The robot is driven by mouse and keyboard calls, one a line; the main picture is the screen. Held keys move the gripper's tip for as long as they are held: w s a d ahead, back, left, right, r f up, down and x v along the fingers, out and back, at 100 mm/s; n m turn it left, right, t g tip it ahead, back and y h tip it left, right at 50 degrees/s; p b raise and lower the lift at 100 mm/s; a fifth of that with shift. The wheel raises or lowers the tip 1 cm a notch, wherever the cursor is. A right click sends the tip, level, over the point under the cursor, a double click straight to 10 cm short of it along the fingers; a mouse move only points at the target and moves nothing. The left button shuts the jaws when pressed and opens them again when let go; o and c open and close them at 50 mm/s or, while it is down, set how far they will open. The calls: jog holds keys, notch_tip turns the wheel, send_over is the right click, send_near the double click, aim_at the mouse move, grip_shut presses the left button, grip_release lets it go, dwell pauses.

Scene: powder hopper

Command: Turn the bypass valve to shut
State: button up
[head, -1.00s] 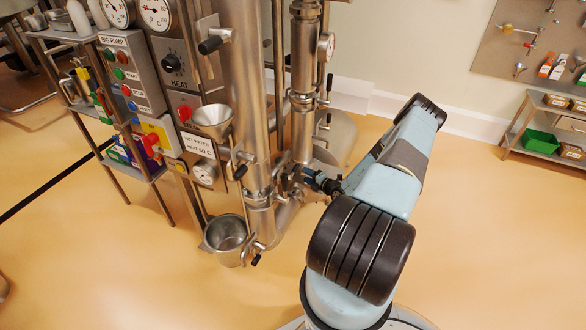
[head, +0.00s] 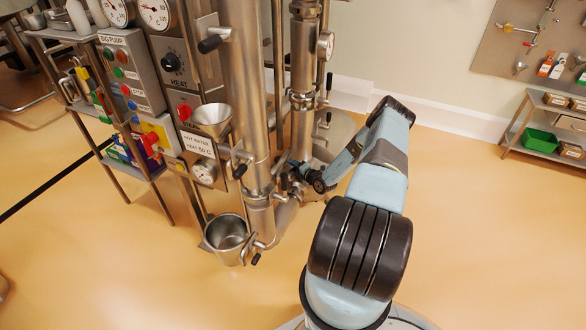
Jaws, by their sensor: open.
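Steel pipework stands at the centre, with a thick vertical column (head: 247,90) and a thinner pipe (head: 302,50) to its right. Several black-handled valves sit on it, among them a lever (head: 240,171) on the column's lower left and one (head: 257,258) by the pot. None bears a readable bypass label, so I cannot tell which is the bypass valve or how it stands. My gripper (head: 291,171) is at the low pipework between the column and the thinner pipe. It is small and dark here, open, and partly hidden among the fittings; contact with a handle cannot be told.
A control panel (head: 128,75) with buttons and gauges stands left of the column. A steel funnel (head: 212,118) and a steel pot (head: 226,235) are close by the column. A shelf (head: 540,118) with a green bin is at the far right. The floor at right is clear.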

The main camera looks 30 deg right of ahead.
jog(key=shift+c, duration=0.2)
grip_shut()
jog(key=shift+s+d, duration=0.1)
